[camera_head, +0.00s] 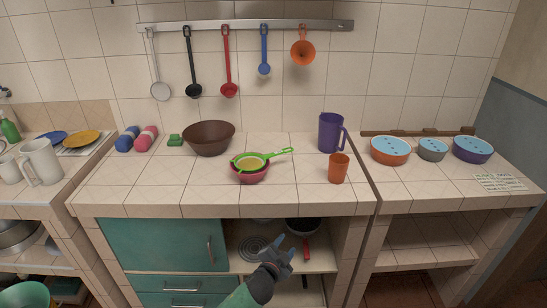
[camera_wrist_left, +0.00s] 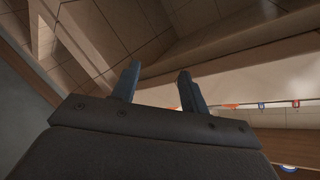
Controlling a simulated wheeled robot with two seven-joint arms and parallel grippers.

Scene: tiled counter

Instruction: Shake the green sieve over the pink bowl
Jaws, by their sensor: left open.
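The green sieve (camera_head: 272,155) rests in the top of the pink bowl (camera_head: 250,178) near the front of the middle counter, with its handle pointing right and slightly back, past the bowl's rim. Something yellowish shows inside the sieve. My left gripper (camera_head: 293,241) is open and empty, in front of the counter and below its top, lower right of the bowl. The left wrist view shows its two fingers (camera_wrist_left: 158,74) apart with nothing between them; the sieve and bowl are not seen there. My right gripper is not in view.
The counter's front edge (camera_head: 230,211) lies between my left gripper and the bowl. A brown bowl (camera_head: 208,140) stands behind left, an orange cup (camera_head: 339,169) and purple pitcher (camera_head: 331,133) to the right. A dark pan (camera_head: 303,226) sits on the shelf below. The counter's left front is clear.

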